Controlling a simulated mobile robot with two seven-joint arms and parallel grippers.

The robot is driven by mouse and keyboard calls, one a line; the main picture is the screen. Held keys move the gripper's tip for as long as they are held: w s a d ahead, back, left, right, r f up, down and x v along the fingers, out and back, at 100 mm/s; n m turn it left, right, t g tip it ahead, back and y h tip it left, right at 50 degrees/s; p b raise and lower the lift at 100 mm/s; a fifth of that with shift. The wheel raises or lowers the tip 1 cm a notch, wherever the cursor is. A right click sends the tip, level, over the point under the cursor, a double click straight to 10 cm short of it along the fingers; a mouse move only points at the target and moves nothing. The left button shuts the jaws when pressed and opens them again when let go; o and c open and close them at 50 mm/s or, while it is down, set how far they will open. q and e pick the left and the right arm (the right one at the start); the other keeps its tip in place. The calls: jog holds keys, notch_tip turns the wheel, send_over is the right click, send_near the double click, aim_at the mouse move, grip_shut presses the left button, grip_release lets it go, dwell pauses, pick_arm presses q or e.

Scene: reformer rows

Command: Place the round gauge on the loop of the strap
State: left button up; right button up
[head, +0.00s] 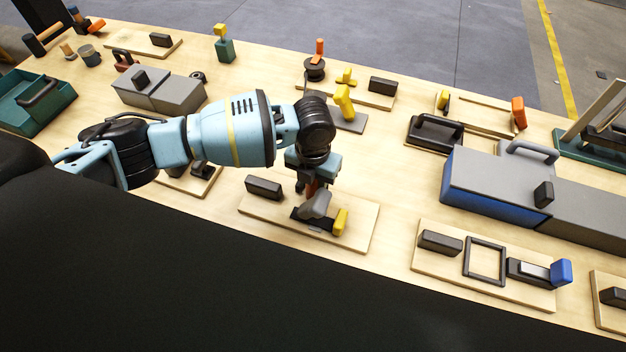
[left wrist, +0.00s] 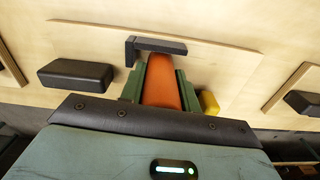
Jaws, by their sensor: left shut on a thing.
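My left gripper (head: 313,182) points down over a wooden board (head: 362,238) at the middle front. In the left wrist view its green fingers (left wrist: 161,85) are shut on an orange piece (left wrist: 161,80), with a dark L-shaped bar (left wrist: 160,45) just beyond. The same board carries a black block (head: 264,187), a grey tilted piece (head: 316,204) and a yellow block (head: 340,221). I cannot make out a round gauge or a strap loop for sure. A dark round spool-like thing (head: 314,73) stands farther back. My right gripper is not in view.
To the right, a board holds a black square frame (head: 484,261) and a blue-tabbed device (head: 561,272). A blue-and-grey box (head: 495,190) stands behind it. A yellow piece (head: 344,102) stands behind my gripper. Bare tabletop (head: 395,180) lies right of my gripper.

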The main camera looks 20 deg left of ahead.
pick_arm(q)
jog(key=shift+f, duration=0.2)
jog(key=o, duration=1)
jog(key=shift+r, duration=0.1)
notch_tip(320, 180, up, 12)
jog(key=shift+r+p, duration=0.15)
jog(key=shift+p, duration=0.2)
